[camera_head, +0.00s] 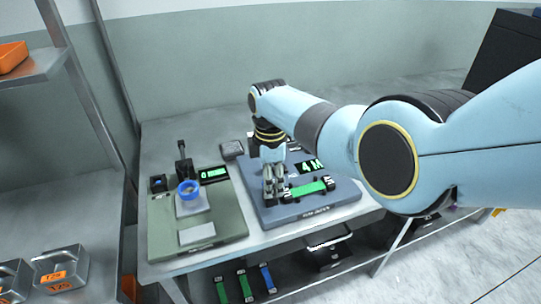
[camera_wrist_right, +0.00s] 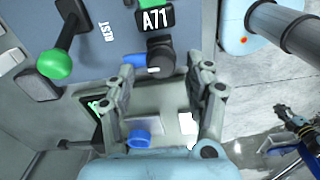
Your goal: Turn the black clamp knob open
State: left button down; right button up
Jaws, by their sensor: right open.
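The black clamp knob (camera_wrist_right: 160,52) is a round dark cap on the blue-grey machine (camera_wrist_right: 105,55) in the right wrist view, beside a small blue and white piece (camera_wrist_right: 137,60). My right gripper (camera_wrist_right: 161,73) is open, its fingers on either side of the knob's near side, and nothing is gripped. In the head view my right gripper (camera_head: 272,190) points down over the blue-grey machine (camera_head: 330,201), and I cannot pick out the knob there. Whether the fingers touch the knob is unclear. My left gripper is not in view.
A green-ended lever (camera_wrist_right: 55,64) stands on the machine. A green webbing piece (camera_head: 308,189) lies near its display. The green-grey machine (camera_head: 200,246) with a blue cup (camera_head: 188,187) is to the left. Metal bins (camera_head: 60,268) sit at lower left.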

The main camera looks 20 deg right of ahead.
notch_tip(320, 180, up, 10)
dwell(0.3)
